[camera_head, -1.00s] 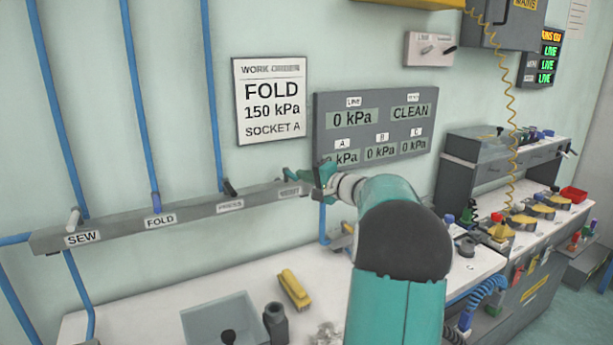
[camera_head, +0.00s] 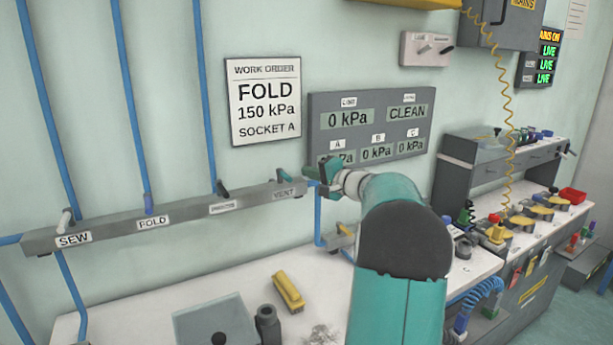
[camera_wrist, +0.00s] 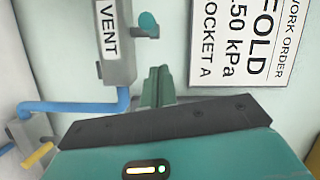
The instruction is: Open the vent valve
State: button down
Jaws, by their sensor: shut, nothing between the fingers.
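The vent valve is at the right end of the grey valve rail, above the VENT label (camera_head: 284,194). Its small teal handle (camera_head: 285,176) sticks out from the rail's top edge. In the wrist view the teal handle (camera_wrist: 147,26) shows beside the VENT label (camera_wrist: 108,30). My gripper (camera_head: 325,170) is just right of the rail's end, apart from the handle. In the wrist view my gripper's teal fingers (camera_wrist: 159,74) are together and empty, with the handle beyond their tips.
The rail (camera_head: 182,218) also carries SEW, FOLD and PRESS valves with white, blue and black handles. A gauge panel (camera_head: 325,135) hangs behind my gripper, reading 0 kPa. A blue pipe (camera_wrist: 75,106) runs from the rail's end. A yellow tool (camera_head: 288,291) lies on the bench.

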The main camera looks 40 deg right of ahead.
jog(key=s, duration=1)
jog(key=shift+a+r, duration=0.25)
jog(key=shift+s, duration=0.1)
jog(key=w+a+f+n+g+y, duration=0.1)
jog(key=a+f+n+g+y, duration=0.2)
jog(key=a, duration=1.2)
jog(key=w+a+f+n+g+y, duration=0.1)
jog(key=a+n+g, duration=0.35)
jog(key=a, duration=1.15)
jog(key=s+a+f+n+g+h, duration=0.2)
jog(key=s+a+f+n, duration=0.2)
jog(key=s+a, duration=0.4)
jog(key=s+a+f+n+g+h, duration=0.2)
jog(key=s+a+f+n+h, duration=0.1)
jog(key=s+a, duration=0.4)
jog(key=s+f, duration=0.1)
jog(key=s, duration=0.2)
jog(key=shift+s+a+n, duration=0.15)
jog(key=shift+a+n, duration=0.2)
jog(key=shift+a, duration=0.05)
jog(key=shift+d, duration=0.1)
